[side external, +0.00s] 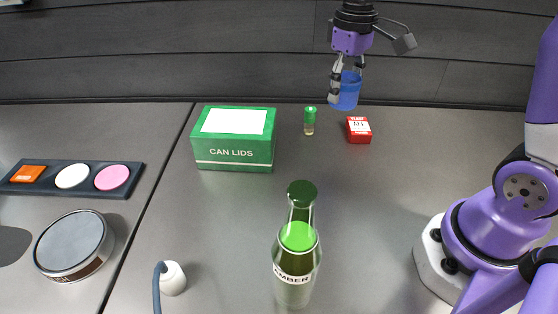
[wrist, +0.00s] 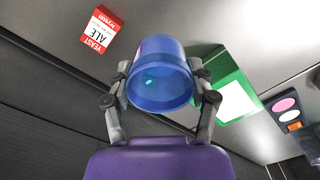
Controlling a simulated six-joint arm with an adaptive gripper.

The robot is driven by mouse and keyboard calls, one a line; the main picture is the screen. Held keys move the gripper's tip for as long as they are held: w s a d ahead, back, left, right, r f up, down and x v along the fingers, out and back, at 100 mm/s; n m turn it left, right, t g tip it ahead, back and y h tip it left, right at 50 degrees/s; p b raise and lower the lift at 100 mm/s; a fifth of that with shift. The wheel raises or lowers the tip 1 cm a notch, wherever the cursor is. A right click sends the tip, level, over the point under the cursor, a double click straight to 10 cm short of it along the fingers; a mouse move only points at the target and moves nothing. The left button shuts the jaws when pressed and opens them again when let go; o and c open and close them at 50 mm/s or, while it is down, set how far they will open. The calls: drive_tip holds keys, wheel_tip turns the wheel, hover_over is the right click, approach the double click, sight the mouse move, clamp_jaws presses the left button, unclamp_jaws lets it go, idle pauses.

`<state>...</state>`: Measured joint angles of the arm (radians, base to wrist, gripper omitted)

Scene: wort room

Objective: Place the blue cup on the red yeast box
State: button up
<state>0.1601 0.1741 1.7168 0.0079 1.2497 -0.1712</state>
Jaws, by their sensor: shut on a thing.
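The blue cup (side external: 346,92) is held in the air by my gripper (side external: 346,80), above the far part of the counter. In the wrist view the blue cup (wrist: 160,75) sits between the two fingers of my gripper (wrist: 160,92), which press on its sides. The red yeast box (side external: 358,130) lies on the counter below and slightly right of the cup in the side view. In the wrist view the red yeast box (wrist: 101,31) is at upper left, apart from the cup, with its white label showing.
A green can-lids box (side external: 235,163) and a small green-capped vial (side external: 309,122) stand left of the yeast box. A green bottle (side external: 296,255) stands in front. A round tin (side external: 75,245), a dark tray (side external: 125,180) of coloured pieces and a white corded object (side external: 173,279) are at left.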

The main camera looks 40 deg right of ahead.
drive_tip(key=d+f, duration=0.2)
drive_tip(key=d, duration=0.1)
drive_tip(key=w+d+f, duration=0.1)
drive_tip(key=d+f, duration=0.1)
drive_tip(key=d, duration=0.2)
drive_tip(key=d+f, duration=0.3)
drive_tip(key=d, duration=0.1)
drive_tip(key=shift+w+d, duration=0.15)
drive_tip(key=shift+f, duration=1.95)
drive_tip(key=shift+f, duration=0.15)
drive_tip(key=o, duration=1.1)
drive_tip(key=shift+o, duration=0.2)
